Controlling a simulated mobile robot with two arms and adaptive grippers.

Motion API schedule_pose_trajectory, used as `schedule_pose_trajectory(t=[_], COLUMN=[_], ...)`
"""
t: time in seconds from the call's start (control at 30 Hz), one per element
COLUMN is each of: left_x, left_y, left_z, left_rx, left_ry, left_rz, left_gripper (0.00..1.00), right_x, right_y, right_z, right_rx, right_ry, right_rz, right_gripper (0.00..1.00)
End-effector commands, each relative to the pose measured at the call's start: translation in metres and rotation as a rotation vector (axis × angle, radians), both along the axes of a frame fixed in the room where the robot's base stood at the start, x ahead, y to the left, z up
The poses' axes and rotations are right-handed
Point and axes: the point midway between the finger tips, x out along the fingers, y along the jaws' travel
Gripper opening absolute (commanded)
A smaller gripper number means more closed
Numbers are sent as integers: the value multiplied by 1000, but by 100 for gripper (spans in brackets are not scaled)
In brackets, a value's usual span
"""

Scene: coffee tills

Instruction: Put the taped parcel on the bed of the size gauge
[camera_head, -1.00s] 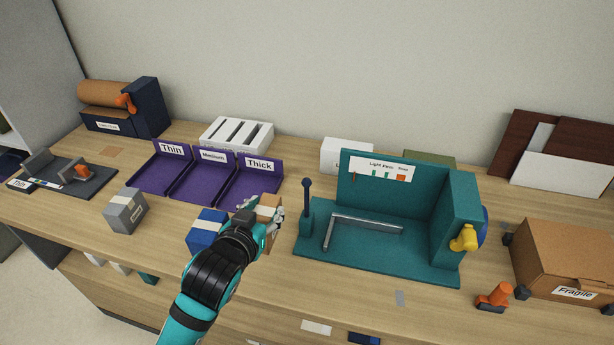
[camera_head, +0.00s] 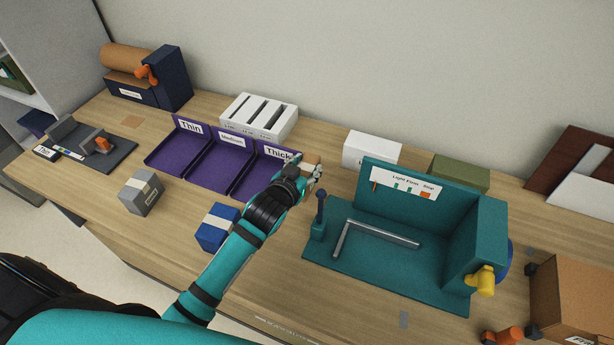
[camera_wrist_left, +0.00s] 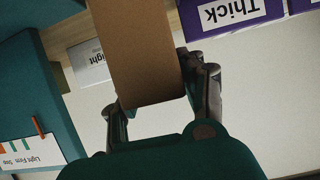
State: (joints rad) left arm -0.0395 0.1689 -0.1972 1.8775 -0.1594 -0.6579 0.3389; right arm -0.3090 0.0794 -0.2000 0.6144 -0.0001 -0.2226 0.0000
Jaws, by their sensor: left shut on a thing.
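My left gripper (camera_head: 311,172) is shut on a brown box (camera_head: 309,158), held above the bench beside the Thick bay. In the left wrist view the brown box (camera_wrist_left: 138,50) sits between the fingers; no tape shows on that face, and in the head view it is mostly hidden. A grey box (camera_head: 141,194) and a blue box (camera_head: 217,230), each with a pale tape band, stand on the bench. The grey slide device (camera_head: 95,150) with an orange knob and a Thin label looks like the size gauge; its bed looks empty. My right gripper is out of view.
Purple bays (camera_head: 217,165) marked Thin, Medium and Thick lie mid-bench, empty. A teal press (camera_head: 375,270) with an L-shaped bar stands to the right. A white slotted rack (camera_head: 259,118) and white box (camera_head: 371,150) stand behind. A cardboard carton (camera_head: 575,300) is far right.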

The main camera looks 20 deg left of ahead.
Motion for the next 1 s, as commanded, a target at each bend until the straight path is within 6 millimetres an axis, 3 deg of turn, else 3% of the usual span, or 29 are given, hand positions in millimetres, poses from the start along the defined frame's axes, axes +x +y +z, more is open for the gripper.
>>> schedule_pose_trajectory(t=[0.23, 0.63, 0.67, 0.83, 1.0], left_x=[0, 0, 0, 0, 0], left_y=[0, 0, 0, 0, 0], left_z=[-32, -39, -40, -39, -39], left_rx=[-1, -1, -1, -1, 0], left_ry=[1, 0, 0, 1, 1], left_rz=[-1, -1, -1, 0, 0], left_gripper=[0, 0, 41, 63, 63], right_x=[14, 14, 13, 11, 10], right_y=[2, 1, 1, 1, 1], right_z=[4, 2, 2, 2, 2], right_rx=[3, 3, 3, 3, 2], right_ry=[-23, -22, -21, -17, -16], right_rz=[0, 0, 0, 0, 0], right_gripper=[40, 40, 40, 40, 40])
